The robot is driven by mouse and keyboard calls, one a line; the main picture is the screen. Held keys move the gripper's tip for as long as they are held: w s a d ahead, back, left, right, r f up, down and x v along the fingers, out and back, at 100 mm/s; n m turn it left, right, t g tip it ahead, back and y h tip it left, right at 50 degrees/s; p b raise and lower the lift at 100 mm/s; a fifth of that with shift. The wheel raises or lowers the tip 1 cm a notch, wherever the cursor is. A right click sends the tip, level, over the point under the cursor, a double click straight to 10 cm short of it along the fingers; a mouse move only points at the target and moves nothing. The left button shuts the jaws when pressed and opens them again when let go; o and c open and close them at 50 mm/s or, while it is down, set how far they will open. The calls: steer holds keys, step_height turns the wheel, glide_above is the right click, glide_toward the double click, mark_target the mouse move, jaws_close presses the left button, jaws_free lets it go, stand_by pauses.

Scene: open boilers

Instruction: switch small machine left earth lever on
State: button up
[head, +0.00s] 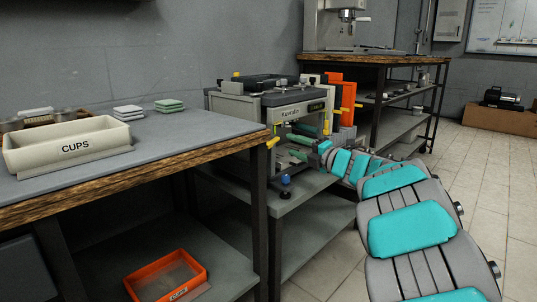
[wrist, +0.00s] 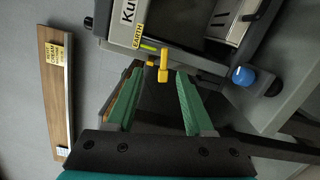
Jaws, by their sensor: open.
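The small machine (head: 295,108), a grey and black boiler, stands on a low grey table. In the wrist view, its yellow lever (wrist: 163,66) is beside a yellow label (wrist: 138,36) reading EARTH. In the head view, a yellow lever (head: 273,142) sticks out at the machine's front left. My gripper (wrist: 158,71) has green fingers and is open and empty. In the wrist view, the lever's end appears between the fingertips; I see no clear contact and cannot tell the depth gap. In the head view, my gripper (head: 293,147) is at the machine's front.
A blue knob (wrist: 243,77) lies right of the fingers in the wrist view. A wooden-edged table (head: 170,165) with a CUPS bin (head: 66,148) stands left. An orange machine (head: 342,95) is behind. An orange tray (head: 165,275) lies on a low shelf. Floor is clear on the right.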

mark_target(270, 147)
steer(key=shift+n+g+y, duration=0.6)
steer(key=shift+n+g, duration=0.2)
steer(key=w+a, duration=0.1)
steer(key=a, duration=0.1)
steer(key=w+a+f, duration=0.1)
steer(key=a, duration=0.2)
steer(key=w+a, duration=0.1)
steer(key=a, duration=0.2)
steer(key=shift+w+f, duration=0.2)
steer(key=shift+f, duration=0.2)
steer(key=shift+w+a+r, duration=0.15)
steer(key=shift+a, duration=0.05)
jaws_close()
